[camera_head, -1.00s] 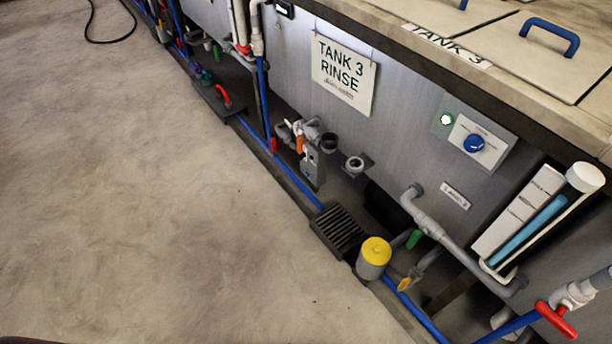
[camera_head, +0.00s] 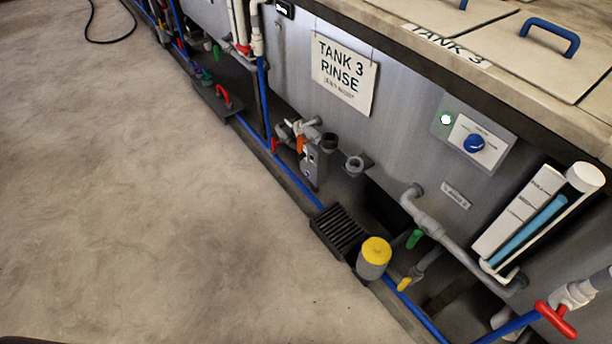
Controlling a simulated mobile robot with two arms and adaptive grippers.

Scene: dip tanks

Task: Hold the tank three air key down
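Tank three is the grey panelled tank with a "TANK 3 RINSE" sign (camera_head: 344,75) on its front. A white control plate on it carries a round blue knob (camera_head: 474,143), with a lit whitish-green lamp (camera_head: 446,119) at its upper left. A small grey box (camera_head: 313,165) with tiny marks on its face sits low on the front, below grey pipe fittings and an orange-red lever (camera_head: 300,145). I cannot tell which part is the air key; no label for it is readable. Neither of my grippers is in view.
A yellow-capped grey cylinder (camera_head: 375,252) stands beside a dark floor grate (camera_head: 340,232) at the tank's foot. A blue pipe (camera_head: 297,183) runs along the base. A red-handled valve (camera_head: 556,319) is at lower right.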

